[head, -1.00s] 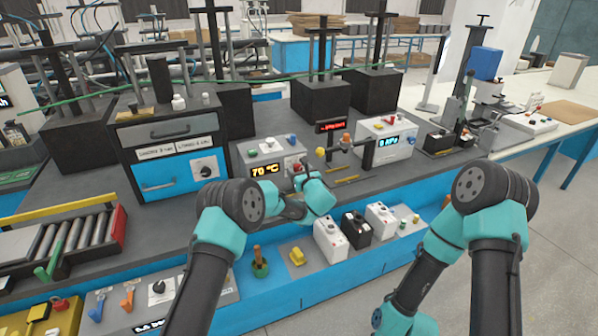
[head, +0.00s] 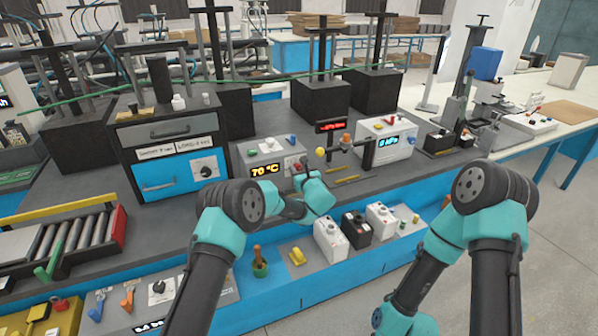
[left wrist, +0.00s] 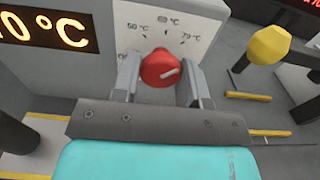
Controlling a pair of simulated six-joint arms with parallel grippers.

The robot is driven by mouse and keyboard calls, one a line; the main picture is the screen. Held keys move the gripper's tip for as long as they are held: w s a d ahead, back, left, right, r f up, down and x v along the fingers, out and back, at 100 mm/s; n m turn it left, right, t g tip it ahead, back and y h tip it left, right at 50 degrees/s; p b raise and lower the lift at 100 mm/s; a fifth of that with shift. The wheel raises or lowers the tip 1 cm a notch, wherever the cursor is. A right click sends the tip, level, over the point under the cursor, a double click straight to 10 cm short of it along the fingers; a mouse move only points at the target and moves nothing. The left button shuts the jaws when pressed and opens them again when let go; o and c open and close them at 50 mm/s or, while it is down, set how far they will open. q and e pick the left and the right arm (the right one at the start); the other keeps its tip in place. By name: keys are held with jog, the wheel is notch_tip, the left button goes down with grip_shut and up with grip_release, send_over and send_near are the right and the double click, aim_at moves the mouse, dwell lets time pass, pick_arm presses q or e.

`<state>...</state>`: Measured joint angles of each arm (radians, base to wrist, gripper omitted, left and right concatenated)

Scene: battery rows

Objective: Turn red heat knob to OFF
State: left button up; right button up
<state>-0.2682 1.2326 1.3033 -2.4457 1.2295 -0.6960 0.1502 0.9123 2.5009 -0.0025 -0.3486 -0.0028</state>
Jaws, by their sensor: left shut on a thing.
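The red heat knob (left wrist: 161,68) is on the front of the white heater box (head: 262,158), whose display (head: 265,170) reads 70 °C. In the left wrist view the knob sits between the two fingers of my left gripper (left wrist: 160,76), which is shut on it. A dial scale (left wrist: 165,30) above the knob shows temperature marks. In the head view my left gripper (head: 299,172) covers most of the knob. My right arm comes in at the right; its gripper is not visible.
A yellow knob (left wrist: 269,44) on a stand is close on the right of my left gripper. A second white box (head: 385,142) with a blue display stands further right. A blue drawer unit (head: 170,165) stands left of the heater.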

pick_arm(q)
jog(key=shift+n, duration=0.3)
jog(key=n, duration=2.6)
jog(key=shift+r, duration=0.15)
jog(key=shift+n, duration=0.3)
jog(key=o, duration=0.9)
jog(key=shift+d, duration=0.1)
jog(key=v, duration=1.7)
jog(key=shift+s, duration=0.2)
